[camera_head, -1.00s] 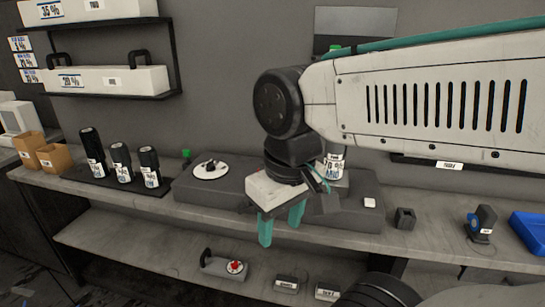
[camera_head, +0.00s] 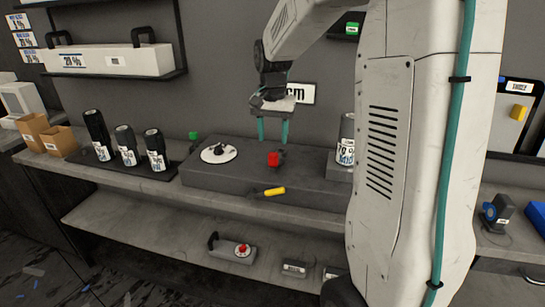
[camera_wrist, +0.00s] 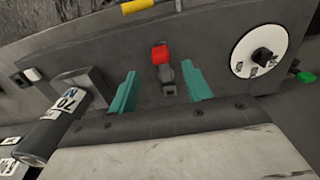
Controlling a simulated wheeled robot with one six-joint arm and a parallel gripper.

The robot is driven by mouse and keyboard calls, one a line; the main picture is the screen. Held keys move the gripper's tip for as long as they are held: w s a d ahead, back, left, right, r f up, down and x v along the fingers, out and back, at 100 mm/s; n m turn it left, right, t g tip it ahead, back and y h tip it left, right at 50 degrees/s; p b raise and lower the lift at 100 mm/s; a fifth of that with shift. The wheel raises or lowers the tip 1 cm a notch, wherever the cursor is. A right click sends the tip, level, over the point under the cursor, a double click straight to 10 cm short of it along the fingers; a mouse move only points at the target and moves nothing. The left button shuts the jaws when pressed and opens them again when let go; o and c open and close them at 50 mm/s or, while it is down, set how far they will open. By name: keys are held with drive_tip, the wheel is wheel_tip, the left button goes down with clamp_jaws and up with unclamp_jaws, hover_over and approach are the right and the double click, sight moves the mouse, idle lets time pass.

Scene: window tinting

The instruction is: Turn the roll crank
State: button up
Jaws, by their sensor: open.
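A long dark grey machine (camera_head: 240,178) lies on the bench. On its front, a yellow grip (camera_head: 274,191) with a dark piece beside it looks like a crank; it also shows at the top edge of the wrist view (camera_wrist: 137,7). A red-topped dark lever (camera_head: 274,158) stands on the machine's top. My gripper (camera_head: 273,130) is open and empty, pointing down above and behind that lever. In the wrist view, the red lever (camera_wrist: 160,56) appears between the two green fingers, apart from both. A white dial (camera_head: 218,154) with a black knob sits to the left.
A labelled roll (camera_head: 346,140) stands at the machine's right end, partly behind my arm. Several dark canisters (camera_head: 125,145) and cardboard boxes (camera_head: 58,142) stand at left. A wall shelf (camera_head: 100,82) is above them. The lower shelf (camera_head: 130,215) has free room at left.

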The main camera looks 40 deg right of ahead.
sight(273, 152)
drive_tip(key=shift+w+d+f, duration=0.15)
drive_tip(key=shift+d+f, duration=0.05)
drive_tip(key=shift+f, duration=0.25)
wheel_tip(273, 152, down, 7)
drive_tip(key=shift+f, duration=0.1)
clamp_jaws()
drive_tip(key=shift+m, duration=0.3)
